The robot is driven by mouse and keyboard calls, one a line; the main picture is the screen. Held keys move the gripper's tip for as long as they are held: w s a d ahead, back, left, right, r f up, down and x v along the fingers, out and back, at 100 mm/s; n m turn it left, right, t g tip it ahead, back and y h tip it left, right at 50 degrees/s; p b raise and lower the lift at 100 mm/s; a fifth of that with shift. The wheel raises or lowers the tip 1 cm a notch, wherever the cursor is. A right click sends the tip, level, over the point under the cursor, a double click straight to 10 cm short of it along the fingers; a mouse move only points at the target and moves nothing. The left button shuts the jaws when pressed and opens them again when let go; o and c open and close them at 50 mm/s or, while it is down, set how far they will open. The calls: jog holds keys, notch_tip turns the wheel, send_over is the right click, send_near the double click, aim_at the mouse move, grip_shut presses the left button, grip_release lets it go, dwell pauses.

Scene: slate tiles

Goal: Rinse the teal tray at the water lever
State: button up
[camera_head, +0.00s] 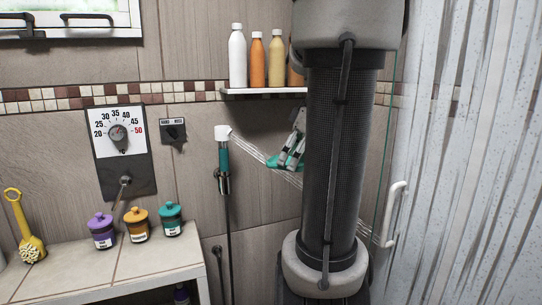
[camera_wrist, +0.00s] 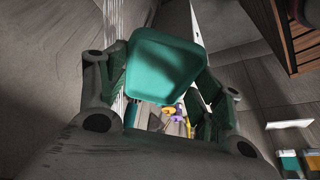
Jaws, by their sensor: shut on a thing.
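The teal tray (camera_head: 272,162) is held by my gripper (camera_head: 287,163) at the tiled wall, right of the hand shower. In the wrist view the tray (camera_wrist: 165,62) shows its flat teal face between the fingers of my gripper. The hand shower (camera_head: 223,150) hangs on the wall with a white head and teal grip. Thin streams of water (camera_head: 250,150) run from it down to the right and meet the tray. The water lever (camera_head: 123,190) sits on the wall plate below the temperature dial (camera_head: 118,132). My arm hides part of the wall behind.
A shelf (camera_head: 262,92) with several bottles is above the tray. A bench (camera_head: 120,262) at lower left bears purple, orange and teal jars (camera_head: 171,218) and a yellow brush (camera_head: 27,235). A streaked glass panel (camera_head: 460,150) with a white handle (camera_head: 391,212) stands at right.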

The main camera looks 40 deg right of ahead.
jog(key=shift+s+a+r, duration=0.25)
jog(key=shift+s+r, duration=0.35)
jog(key=shift+s, duration=0.1)
jog(key=shift+s+a+r, duration=0.2)
jog(key=shift+s+r, duration=0.4)
jog(key=shift+s, duration=0.15)
jog(key=shift+s+a+r, duration=0.25)
jog(key=shift+s+r, duration=0.35)
jog(key=shift+s, duration=0.1)
